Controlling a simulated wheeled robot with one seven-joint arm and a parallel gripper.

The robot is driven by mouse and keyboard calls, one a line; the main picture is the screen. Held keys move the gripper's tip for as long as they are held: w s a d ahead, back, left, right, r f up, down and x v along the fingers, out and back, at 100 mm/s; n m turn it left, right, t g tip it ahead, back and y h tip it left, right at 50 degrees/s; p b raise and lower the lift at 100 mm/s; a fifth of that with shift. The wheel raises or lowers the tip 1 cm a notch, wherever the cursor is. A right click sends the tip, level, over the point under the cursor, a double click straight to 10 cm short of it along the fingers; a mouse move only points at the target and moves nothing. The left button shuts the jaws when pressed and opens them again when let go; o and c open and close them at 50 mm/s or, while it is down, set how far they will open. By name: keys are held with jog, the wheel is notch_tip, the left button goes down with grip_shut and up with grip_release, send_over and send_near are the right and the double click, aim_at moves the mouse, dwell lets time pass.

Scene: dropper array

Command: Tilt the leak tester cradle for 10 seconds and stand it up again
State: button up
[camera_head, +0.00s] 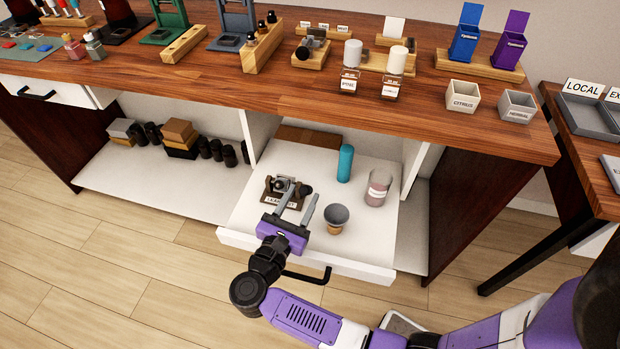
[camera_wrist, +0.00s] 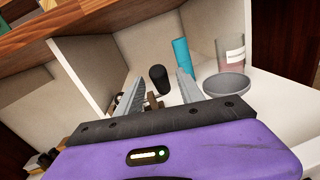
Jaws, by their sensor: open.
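The leak tester (camera_head: 284,196) stands on the white surface of a pulled-out drawer. It has a brown base with a partly covered label and a metal cradle holding a dark vial or cap (camera_head: 305,191). My gripper (camera_head: 292,207) is open, with its two grey fingers reaching over the front of the tester. In the wrist view my gripper (camera_wrist: 160,95) shows its fingers spread, with a dark cylinder (camera_wrist: 159,79) beyond and between them. The lower part of the tester is mostly hidden there by my gripper. I cannot tell whether a finger touches the cradle.
A grey bowl-topped cup (camera_head: 336,217), a teal cylinder (camera_head: 345,163) and a labelled glass jar (camera_head: 378,187) stand on the drawer (camera_head: 362,235) right of the tester. The wooden counter (camera_head: 230,80) overhangs the drawer's back. Dark bottles (camera_head: 216,149) stand on the shelf at left.

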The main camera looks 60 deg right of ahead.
jog(key=x, duration=0.5)
jog(key=shift+w+d+p, duration=0.1)
jog(key=shift+d+p, duration=0.25)
jog(key=shift+c, duration=0.3)
grip_shut()
dwell(0.9)
